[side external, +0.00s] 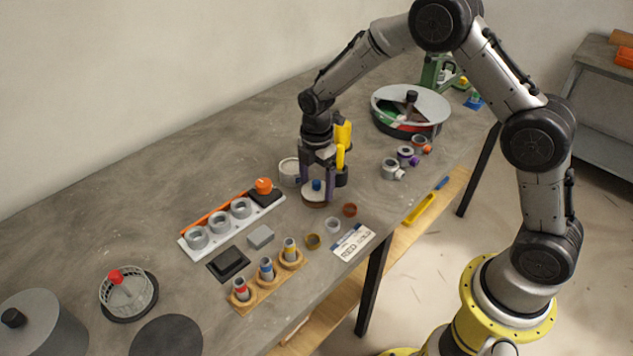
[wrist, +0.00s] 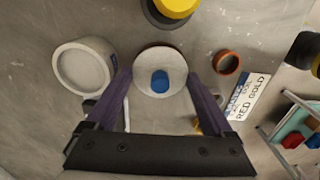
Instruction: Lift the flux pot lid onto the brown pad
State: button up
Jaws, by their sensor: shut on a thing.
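The flux pot lid (side external: 313,187) is a pale round disc with a blue knob (wrist: 160,80). My gripper (side external: 317,192) points down with its purple fingers on either side of the lid, shut on it. In the wrist view my gripper (wrist: 160,84) has the lid centred between the fingers. The brown pad (side external: 315,204) shows as a brown edge directly under the lid; the lid hides most of it. I cannot tell whether the lid touches the pad. The flux pot (side external: 289,172), a pale round jar, stands left of the lid, and it also shows in the wrist view (wrist: 84,66).
A yellow and black object (side external: 343,146) stands just behind my gripper. A rust ring (side external: 349,210) and a lettered card (side external: 353,243) lie to the front right. A white rack with grey cups (side external: 219,238) is at left. A sectioned round tray (side external: 433,105) is at back right.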

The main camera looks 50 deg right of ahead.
jog(key=shift+f, duration=0.25)
jog(key=shift+f, duration=0.25)
dwell(0.3)
jog(key=o, duration=1.1)
jog(key=shift+r, duration=0.75)
jog(key=shift+r, duration=3.5)
